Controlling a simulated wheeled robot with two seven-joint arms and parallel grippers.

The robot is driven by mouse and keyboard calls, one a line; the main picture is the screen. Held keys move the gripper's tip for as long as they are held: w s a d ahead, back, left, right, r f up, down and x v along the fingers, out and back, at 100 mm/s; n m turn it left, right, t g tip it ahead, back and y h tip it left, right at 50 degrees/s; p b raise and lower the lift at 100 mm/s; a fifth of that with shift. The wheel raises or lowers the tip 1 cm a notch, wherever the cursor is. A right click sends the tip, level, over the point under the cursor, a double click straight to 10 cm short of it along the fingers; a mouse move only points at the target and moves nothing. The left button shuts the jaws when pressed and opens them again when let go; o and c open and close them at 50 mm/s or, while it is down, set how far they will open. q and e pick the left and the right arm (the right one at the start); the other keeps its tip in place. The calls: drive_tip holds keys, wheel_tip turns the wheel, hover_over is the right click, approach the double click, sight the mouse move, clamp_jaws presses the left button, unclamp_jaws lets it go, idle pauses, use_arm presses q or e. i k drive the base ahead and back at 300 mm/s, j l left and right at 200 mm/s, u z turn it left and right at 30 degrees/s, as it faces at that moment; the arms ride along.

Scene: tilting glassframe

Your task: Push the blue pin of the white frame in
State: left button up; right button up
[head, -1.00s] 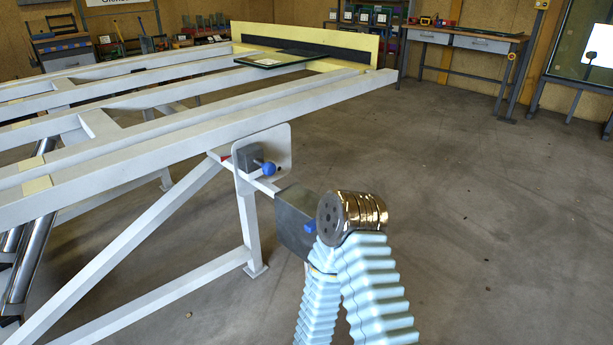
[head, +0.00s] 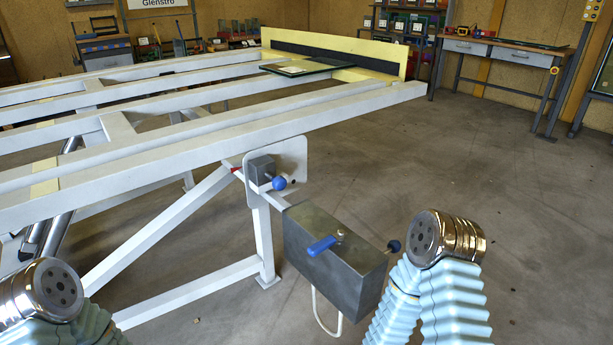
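The white frame (head: 190,147) is a slatted table that fills the left and middle of the head view. A small grey block (head: 260,170) sits on a white plate under its near rail. The blue pin (head: 279,183) shows as a round blue knob at this block; how far it sticks out is hard to tell. My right arm stands at the lower right and my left arm at the lower left, both apart from the pin. Only their metal joints and pale blue sleeves show. Neither gripper is in view.
A grey box (head: 330,262) with a blue lever (head: 322,245) and a dark knob (head: 393,247) is just right of and below the pin. A white cable hangs under it. A workbench (head: 505,50) stands at the back right. The floor on the right is clear.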

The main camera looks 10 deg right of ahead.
sight(278, 183)
drive_tip(key=i+l+z, duration=0.1)
drive_tip(key=k+j+u, duration=0.2)
drive_tip(key=u, duration=0.25)
drive_tip(key=i+j+u, duration=0.1)
drive_tip(key=u, duration=0.2)
drive_tip(key=i+u, duration=0.25)
drive_tip(key=k+l+z, duration=0.2)
drive_tip(key=k+z, duration=0.15)
drive_tip(key=k, duration=0.2)
drive_tip(key=i+l+z, duration=0.15)
drive_tip(key=z, duration=0.15)
drive_tip(key=i+l+z, duration=0.15)
drive_tip(key=z, duration=0.2)
drive_tip(key=k, duration=0.4)
